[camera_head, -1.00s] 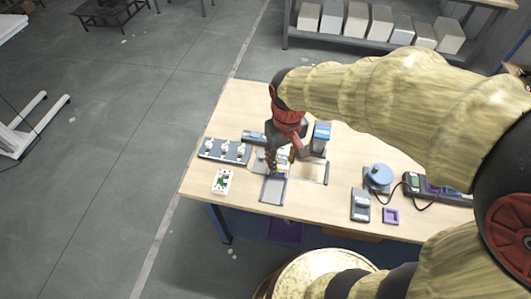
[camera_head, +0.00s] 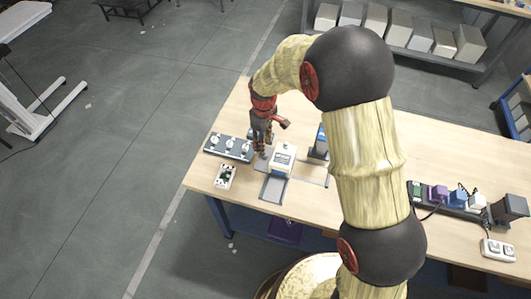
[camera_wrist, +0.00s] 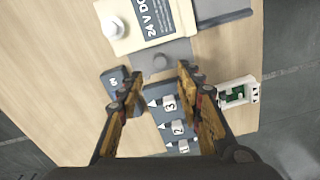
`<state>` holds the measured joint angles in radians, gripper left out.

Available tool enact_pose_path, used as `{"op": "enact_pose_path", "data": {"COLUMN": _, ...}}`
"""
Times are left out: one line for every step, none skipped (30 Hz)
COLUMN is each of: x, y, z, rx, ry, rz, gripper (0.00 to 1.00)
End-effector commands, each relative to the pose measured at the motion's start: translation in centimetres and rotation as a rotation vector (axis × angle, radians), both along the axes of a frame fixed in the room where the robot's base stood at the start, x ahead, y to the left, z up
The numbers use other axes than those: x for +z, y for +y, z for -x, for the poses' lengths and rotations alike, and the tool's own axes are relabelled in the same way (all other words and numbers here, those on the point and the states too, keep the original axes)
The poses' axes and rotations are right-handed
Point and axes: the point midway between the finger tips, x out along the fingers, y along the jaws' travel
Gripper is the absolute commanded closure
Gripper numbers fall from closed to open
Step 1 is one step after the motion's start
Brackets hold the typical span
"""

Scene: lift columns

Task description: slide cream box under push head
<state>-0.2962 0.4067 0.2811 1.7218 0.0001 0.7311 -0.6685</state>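The cream box (camera_head: 282,158) stands on the table just behind a grey framed plate. In the wrist view the cream box (camera_wrist: 145,28) shows a dark "24 V DC" label and a round white knob. My gripper (camera_head: 262,154) is left of the box in the head view. In the wrist view my gripper (camera_wrist: 160,82) has its fingers spread with nothing between them, apart from the box. A blue-topped column (camera_head: 321,140) stands right of the box, partly behind my arm; I cannot tell which part is the push head.
A panel with several numbered switches (camera_head: 229,148) lies left of my gripper; it also shows in the wrist view (camera_wrist: 172,124). A small white box with green inside (camera_head: 225,176) lies at the front left. My arm covers the table's middle.

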Motion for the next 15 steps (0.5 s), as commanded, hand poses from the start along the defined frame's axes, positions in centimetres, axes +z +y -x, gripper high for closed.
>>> {"op": "enact_pose_path", "data": {"x": -0.8, "y": -0.1, "z": 0.1, "rx": -0.001, "ry": 0.003, "rz": 0.001, "gripper": 0.64}}
{"op": "enact_pose_path", "data": {"x": -1.1, "y": -0.1, "z": 0.1, "rx": -0.001, "ry": 0.003, "rz": 0.001, "gripper": 0.64}}
{"op": "enact_pose_path", "data": {"x": -1.7, "y": -0.1, "z": 0.1, "rx": -0.002, "ry": 0.003, "rz": 0.001, "gripper": 0.64}}
{"op": "enact_pose_path", "data": {"x": -2.2, "y": -0.1, "z": 0.1, "rx": -0.002, "ry": 0.003, "rz": 0.001, "gripper": 0.64}}
{"op": "enact_pose_path", "data": {"x": -2.7, "y": -0.1, "z": 0.1, "rx": -0.002, "ry": 0.003, "rz": 0.001, "gripper": 0.64}}
{"op": "enact_pose_path", "data": {"x": -3.4, "y": -0.1, "z": 0.1, "rx": -0.002, "ry": 0.003, "rz": 0.001, "gripper": 0.64}}
{"op": "enact_pose_path", "data": {"x": -3.8, "y": -0.1, "z": 0.1, "rx": -0.003, "ry": 0.003, "rz": 0.001, "gripper": 0.64}}
{"op": "enact_pose_path", "data": {"x": -4.3, "y": -0.1, "z": 0.1, "rx": -0.003, "ry": 0.003, "rz": 0.001, "gripper": 0.64}}
{"op": "enact_pose_path", "data": {"x": -4.9, "y": -0.1, "z": 0.1, "rx": -0.003, "ry": 0.003, "rz": 0.001, "gripper": 0.64}}
{"op": "enact_pose_path", "data": {"x": -5.3, "y": -0.1, "z": 0.1, "rx": -0.003, "ry": 0.002, "rz": 0.001, "gripper": 0.64}}
{"op": "enact_pose_path", "data": {"x": -5.6, "y": -0.1, "z": 0.1, "rx": -0.003, "ry": 0.003, "rz": 0.001, "gripper": 0.64}}
{"op": "enact_pose_path", "data": {"x": -6.0, "y": -0.1, "z": 0.1, "rx": -0.003, "ry": 0.003, "rz": 0.001, "gripper": 0.64}}
{"op": "enact_pose_path", "data": {"x": -6.3, "y": -0.1, "z": 0.1, "rx": -0.004, "ry": 0.002, "rz": 0.001, "gripper": 0.64}}
{"op": "enact_pose_path", "data": {"x": -6.5, "y": -0.1, "z": 0.1, "rx": -0.004, "ry": 0.001, "rz": 0.0, "gripper": 0.64}}
{"op": "enact_pose_path", "data": {"x": -6.8, "y": -0.1, "z": 0.1, "rx": -0.004, "ry": 0.001, "rz": 0.001, "gripper": 0.64}}
